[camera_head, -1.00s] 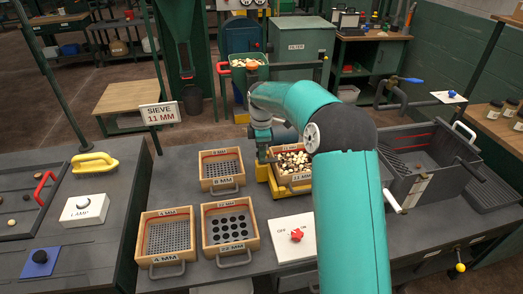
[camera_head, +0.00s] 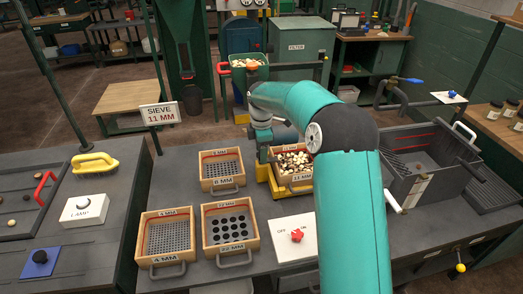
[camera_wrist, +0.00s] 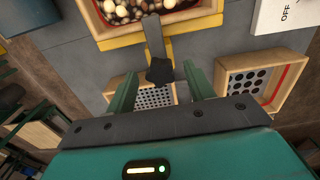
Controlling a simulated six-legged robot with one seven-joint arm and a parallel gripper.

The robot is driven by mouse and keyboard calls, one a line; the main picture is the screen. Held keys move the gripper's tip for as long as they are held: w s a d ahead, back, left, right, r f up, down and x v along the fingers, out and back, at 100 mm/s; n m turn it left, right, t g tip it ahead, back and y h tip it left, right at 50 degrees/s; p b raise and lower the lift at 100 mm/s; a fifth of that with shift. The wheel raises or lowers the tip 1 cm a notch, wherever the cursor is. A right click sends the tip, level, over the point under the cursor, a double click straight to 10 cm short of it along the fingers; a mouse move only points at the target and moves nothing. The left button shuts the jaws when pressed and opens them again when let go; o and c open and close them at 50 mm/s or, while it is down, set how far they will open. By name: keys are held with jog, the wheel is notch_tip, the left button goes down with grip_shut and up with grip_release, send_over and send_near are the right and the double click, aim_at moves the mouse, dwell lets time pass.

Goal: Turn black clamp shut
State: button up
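The black clamp (camera_wrist: 160,73) shows in the wrist view as a dark star-shaped knob at the end of a grey bar. The bar reaches over the yellow base (camera_wrist: 128,41) to the edge of the wooden sieve (camera_wrist: 188,18). My gripper (camera_wrist: 161,70) is open, with one green finger on each side of the knob and gaps between them. In the head view, the 11 MM sieve (camera_head: 292,180), full of pale and dark pieces, sits in the yellow base (camera_head: 264,172). There, my arm's end largely hides the clamp.
The 6 MM sieve (camera_head: 221,182), 4 MM sieve (camera_head: 166,254) and 20 MM sieve (camera_head: 231,246) stand left of the base. A white OFF/ON panel with a red knob (camera_head: 297,236) lies in front. A dark grey bin (camera_head: 406,186) stands at right.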

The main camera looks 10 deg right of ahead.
jog(key=shift+r, duration=0.1)
notch_tip(320, 180, up, 14)
dwell(0.5)
jog(key=shift+s+f, duration=0.1)
jog(key=shift+f, duration=0.1)
